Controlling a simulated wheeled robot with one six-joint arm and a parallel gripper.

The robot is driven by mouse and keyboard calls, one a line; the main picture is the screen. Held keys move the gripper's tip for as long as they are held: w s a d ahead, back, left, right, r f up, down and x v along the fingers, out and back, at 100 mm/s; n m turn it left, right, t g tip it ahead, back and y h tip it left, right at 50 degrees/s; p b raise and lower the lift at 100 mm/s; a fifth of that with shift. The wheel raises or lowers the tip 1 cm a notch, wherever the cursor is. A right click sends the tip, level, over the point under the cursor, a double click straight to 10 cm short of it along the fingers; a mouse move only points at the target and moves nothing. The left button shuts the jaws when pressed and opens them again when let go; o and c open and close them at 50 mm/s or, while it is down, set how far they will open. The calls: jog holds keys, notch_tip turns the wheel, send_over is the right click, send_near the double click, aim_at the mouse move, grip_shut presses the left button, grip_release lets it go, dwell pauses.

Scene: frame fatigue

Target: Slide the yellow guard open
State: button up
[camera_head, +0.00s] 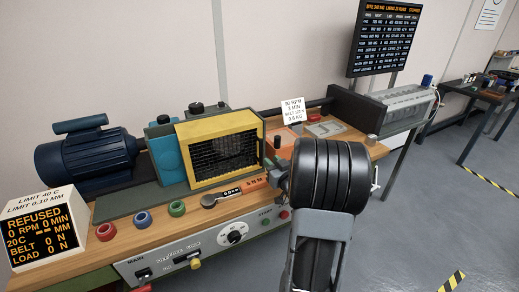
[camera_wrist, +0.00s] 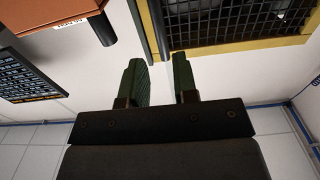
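The yellow guard (camera_head: 217,126) is a boxy yellow frame with dark mesh, standing on the bench machine in the head view. In the wrist view its yellow edge (camera_wrist: 245,45) and mesh fill the upper right. My gripper (camera_wrist: 160,62) shows there as two dark green fingers, spread apart with nothing seen between them. The fingertips are near the corner of the guard; I cannot tell whether they touch it. In the head view my black arm is in front, right of the guard, and hides most of the gripper.
A blue motor (camera_head: 86,155) stands left of the guard. A torque wrench (camera_head: 236,193) and coloured rings (camera_head: 177,208) lie on the bench front. A sign reading REFUSED (camera_head: 43,232) is at the left. An orange block (camera_head: 283,141) is right of the guard. The floor at right is clear.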

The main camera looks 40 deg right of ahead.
aim_at(262, 151)
jog(key=w, duration=0.3)
jog(key=w+d, duration=0.1)
jog(key=w, duration=0.3)
jog(key=w+p, duration=0.1)
jog(key=w, duration=0.2)
jog(key=shift+w+d, duration=0.15)
jog(key=shift+d, duration=0.05)
grip_shut()
jog(key=shift+d, duration=0.1)
